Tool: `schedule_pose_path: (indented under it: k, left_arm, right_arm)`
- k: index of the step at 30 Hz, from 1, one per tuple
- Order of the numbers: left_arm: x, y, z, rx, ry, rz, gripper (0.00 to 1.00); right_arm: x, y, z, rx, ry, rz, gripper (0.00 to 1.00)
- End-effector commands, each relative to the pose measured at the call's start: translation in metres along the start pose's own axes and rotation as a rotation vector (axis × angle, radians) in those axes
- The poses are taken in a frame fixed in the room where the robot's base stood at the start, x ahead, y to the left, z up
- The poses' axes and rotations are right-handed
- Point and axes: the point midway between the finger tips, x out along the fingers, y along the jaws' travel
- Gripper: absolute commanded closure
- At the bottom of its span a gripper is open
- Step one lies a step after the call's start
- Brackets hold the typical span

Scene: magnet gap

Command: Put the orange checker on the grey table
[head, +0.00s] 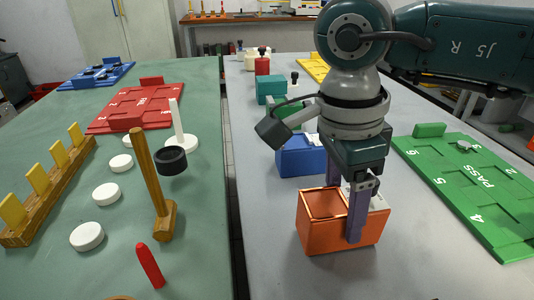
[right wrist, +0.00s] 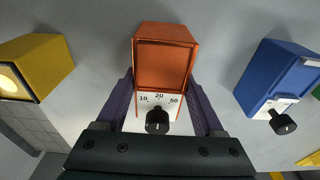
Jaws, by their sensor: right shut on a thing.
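The orange checker (head: 318,235) is a box with an open-looking recessed top and a white dial plate. It is over the grey table (head: 270,270), near its left edge; I cannot tell if its base touches the surface. My right gripper (head: 345,212) is shut on it, one finger on each side. In the right wrist view the checker (right wrist: 163,66) sits between the two purple fingers (right wrist: 162,92), with its black knob and numbered scale towards the gripper. My left gripper is not in view.
A blue box (head: 296,162) stands just behind the checker; teal (head: 270,88) and red ones stand farther back. A green PASS board (head: 472,180) lies right. A yellow box (right wrist: 40,62) shows in the wrist view. A green table (head: 200,260) lies left across a narrow gap.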

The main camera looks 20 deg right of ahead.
Motion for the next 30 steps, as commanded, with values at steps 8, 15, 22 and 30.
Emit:
schedule_pose_path:
  k: [8,15,22,30]
  left_arm:
    - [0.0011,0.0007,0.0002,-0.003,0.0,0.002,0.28]
    - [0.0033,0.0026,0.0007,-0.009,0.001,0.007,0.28]
    - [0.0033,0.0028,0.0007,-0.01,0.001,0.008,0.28]
    - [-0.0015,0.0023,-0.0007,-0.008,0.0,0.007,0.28]
  right_arm:
    - [0.0036,-0.0007,0.0005,-0.001,-0.001,-0.003,1.0]
    - [0.0063,-0.0004,0.0007,-0.001,0.0,-0.002,0.17]
    - [0.0063,-0.0004,0.0006,0.0,0.0,-0.002,0.0]
    - [-0.0021,-0.0009,0.0002,0.0,-0.001,-0.003,0.0]
